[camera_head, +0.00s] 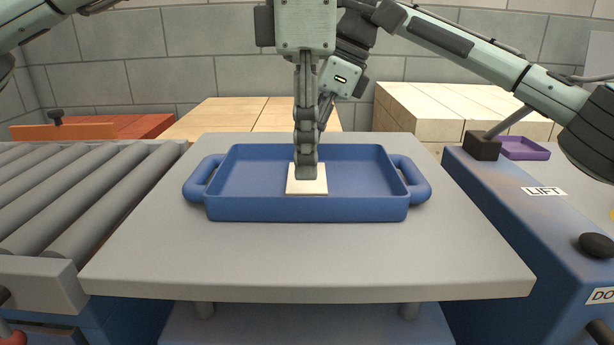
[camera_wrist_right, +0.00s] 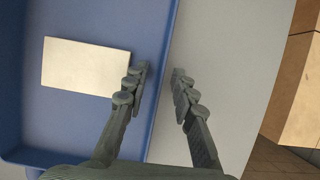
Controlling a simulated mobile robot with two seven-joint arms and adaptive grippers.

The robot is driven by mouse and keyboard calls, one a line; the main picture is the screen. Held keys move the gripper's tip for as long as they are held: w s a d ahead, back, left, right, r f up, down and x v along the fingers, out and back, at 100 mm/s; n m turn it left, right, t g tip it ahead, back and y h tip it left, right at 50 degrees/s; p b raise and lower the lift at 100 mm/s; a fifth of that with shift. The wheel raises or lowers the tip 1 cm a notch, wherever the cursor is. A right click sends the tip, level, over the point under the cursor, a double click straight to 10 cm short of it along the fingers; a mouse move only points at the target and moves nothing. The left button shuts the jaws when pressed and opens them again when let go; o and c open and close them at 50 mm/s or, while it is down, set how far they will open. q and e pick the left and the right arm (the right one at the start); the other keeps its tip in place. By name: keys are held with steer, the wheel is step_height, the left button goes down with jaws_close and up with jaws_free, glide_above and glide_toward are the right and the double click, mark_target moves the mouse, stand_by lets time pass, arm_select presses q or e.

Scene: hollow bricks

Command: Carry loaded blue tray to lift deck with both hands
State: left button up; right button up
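The blue tray (camera_head: 245,207) rests on the grey table, with a loop handle at each end. One pale flat block (camera_head: 306,187) lies in its middle; it also shows in the right wrist view (camera_wrist_right: 85,66). My left gripper (camera_head: 306,172) points straight down in front of the block in the head view; its fingers are edge-on, so their opening cannot be told. No left finger shows at the block in the right wrist view. My right gripper (camera_wrist_right: 160,82) is open and empty, its fingers on either side of the tray's far wall in that view. In the head view it is partly hidden behind the left one.
The table (camera_head: 300,265) is bare around the tray. A roller conveyor (camera_head: 75,190) adjoins on the left. The blue lift unit (camera_head: 500,195), marked LIFT, stands right, with a purple tray (camera_head: 524,148) at its far end. Pale brick stacks (camera_head: 450,105) stand behind.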

steer(key=shift+r, duration=0.25)
arm_select(q)
step_height(320, 180, up, 7)
arm_select(e)
steer(key=v, duration=1.1)
steer(key=shift+d+r, duration=0.25)
arm_select(q)
steer(key=shift+r, duration=0.1)
steer(key=shift+s, duration=0.1)
arm_select(e)
steer(key=shift+s+f, duration=0.1)
